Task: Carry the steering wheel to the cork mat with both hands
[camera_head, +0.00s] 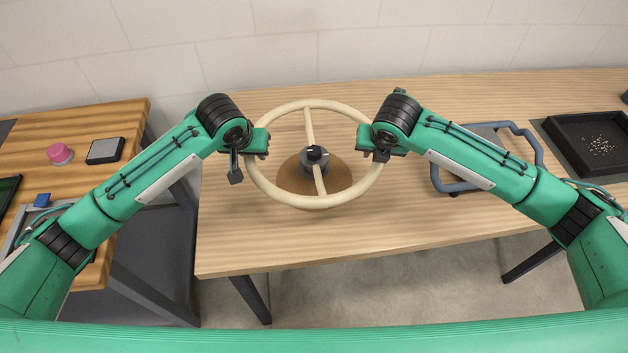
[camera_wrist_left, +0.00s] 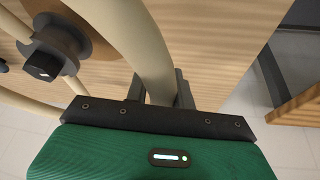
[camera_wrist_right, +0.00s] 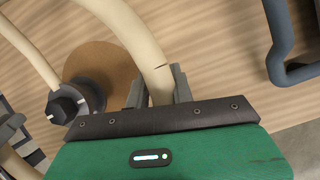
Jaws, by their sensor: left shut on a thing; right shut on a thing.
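The cream steering wheel (camera_head: 308,201) with its dark hub (camera_head: 315,154) is held between my two grippers in the head view. The round brown cork mat (camera_head: 337,178) lies on the light wooden table, seen through the wheel and below its hub. My left gripper (camera_head: 257,143) is shut on the wheel's left rim; the rim (camera_wrist_left: 143,45) passes between its fingers in the left wrist view. My right gripper (camera_head: 369,142) is shut on the right rim, and the rim (camera_wrist_right: 140,45) shows between its fingers in the right wrist view. I cannot tell the exact height of the wheel above the mat.
A grey trolley-like item with a blue-grey handle (camera_head: 530,140) stands right of the wheel. A black tray (camera_head: 590,140) with small bits is at the far right. A separate table at left holds a pink object (camera_head: 59,153) and a grey-topped box (camera_head: 105,150). The front table area (camera_head: 370,228) is clear.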

